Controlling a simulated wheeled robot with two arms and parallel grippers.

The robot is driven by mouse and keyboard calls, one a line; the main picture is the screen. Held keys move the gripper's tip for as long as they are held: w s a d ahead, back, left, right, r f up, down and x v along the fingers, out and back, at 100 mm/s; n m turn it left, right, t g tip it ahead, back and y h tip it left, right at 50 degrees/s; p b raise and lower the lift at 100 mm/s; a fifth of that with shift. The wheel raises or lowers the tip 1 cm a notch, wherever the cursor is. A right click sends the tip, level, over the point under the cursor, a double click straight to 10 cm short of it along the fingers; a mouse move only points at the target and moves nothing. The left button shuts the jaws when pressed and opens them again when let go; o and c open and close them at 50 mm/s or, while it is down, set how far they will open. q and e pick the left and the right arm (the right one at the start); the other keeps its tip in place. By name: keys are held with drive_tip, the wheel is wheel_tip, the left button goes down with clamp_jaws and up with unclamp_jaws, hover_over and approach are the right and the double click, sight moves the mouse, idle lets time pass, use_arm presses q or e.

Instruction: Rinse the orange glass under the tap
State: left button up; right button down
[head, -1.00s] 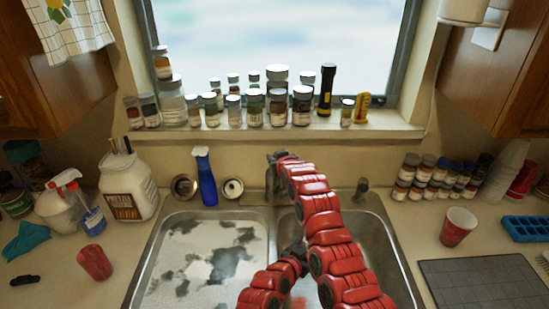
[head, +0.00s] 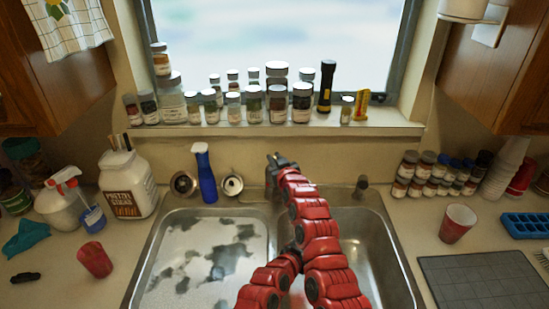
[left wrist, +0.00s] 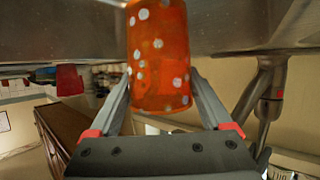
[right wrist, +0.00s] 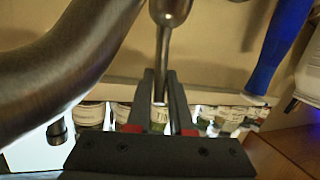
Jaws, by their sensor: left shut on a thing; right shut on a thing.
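The orange glass (left wrist: 160,55) has white dots and sits between the fingers of my left gripper (left wrist: 160,82), which is shut on it. In the head view my left gripper is mostly hidden behind my right arm, over the sink. My right gripper (head: 277,160) is at the tap behind the sink. In the right wrist view my right gripper (right wrist: 160,78) is shut on the thin metal tap lever (right wrist: 162,58). The thick curved spout (right wrist: 80,50) shows beside it. I cannot make out any running water.
The double sink's left basin (head: 205,260) holds cloudy, patchy water. A blue bottle (head: 205,178) stands behind it. A red cup (head: 95,260) stands on the left counter, another red cup (head: 458,222) on the right. Several jars (head: 277,100) line the windowsill.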

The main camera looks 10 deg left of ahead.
drive_tip(key=shift+f, duration=0.1)
drive_tip(key=c, duration=0.8)
unclamp_jaws()
drive_tip(key=shift+s+d, duration=0.15)
drive_tip(key=shift+s, duration=0.3)
drive_tip(key=shift+v, duration=5.55)
drive_tip(key=shift+d, duration=0.1)
